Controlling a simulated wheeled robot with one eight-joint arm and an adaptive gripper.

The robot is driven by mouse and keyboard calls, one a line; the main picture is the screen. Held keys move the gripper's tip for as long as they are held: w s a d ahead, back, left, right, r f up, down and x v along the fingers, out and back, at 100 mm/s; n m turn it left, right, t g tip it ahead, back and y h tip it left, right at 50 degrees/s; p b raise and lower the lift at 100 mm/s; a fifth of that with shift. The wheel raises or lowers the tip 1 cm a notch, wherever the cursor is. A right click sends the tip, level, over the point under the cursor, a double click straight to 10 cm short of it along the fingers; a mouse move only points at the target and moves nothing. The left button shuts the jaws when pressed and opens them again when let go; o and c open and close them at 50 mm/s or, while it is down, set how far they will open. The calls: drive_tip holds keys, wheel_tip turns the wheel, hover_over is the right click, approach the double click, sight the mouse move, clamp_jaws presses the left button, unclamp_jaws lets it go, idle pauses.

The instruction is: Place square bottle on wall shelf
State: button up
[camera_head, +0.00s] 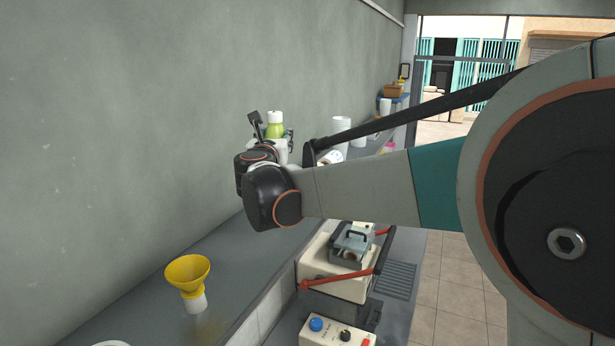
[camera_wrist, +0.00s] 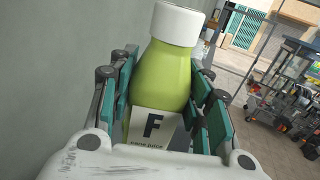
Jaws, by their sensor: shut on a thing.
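The square bottle (camera_wrist: 163,85) is green with a white cap and a white label marked "F". It is between the two teal-padded fingers of my gripper (camera_wrist: 168,108) in the wrist view, which are shut on it. In the head view the bottle (camera_head: 275,128) shows behind my wrist, close to the grey wall. My gripper (camera_head: 272,133) is partly hidden there by my own arm. The bottle's lower part is hidden in the wrist view. I cannot make out a wall shelf for certain in either view.
A yellow funnel (camera_head: 187,273) stands on the grey counter (camera_head: 232,240) at the lower left. The press machine (camera_head: 345,262) with red handles is below my arm. White containers (camera_head: 341,130) stand farther back along the wall. The left wall is bare.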

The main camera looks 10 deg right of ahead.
wheel_tip(320, 180, down, 17)
drive_tip(key=b, duration=0.9)
drive_tip(key=shift+f, duration=0.6)
drive_tip(key=shift+r, duration=0.1)
drive_tip(key=shift+s, duration=0.1)
drive_tip(key=o, duration=1.3)
drive_tip(key=shift+f, duration=0.2)
drive_tip(key=shift+r, duration=0.1)
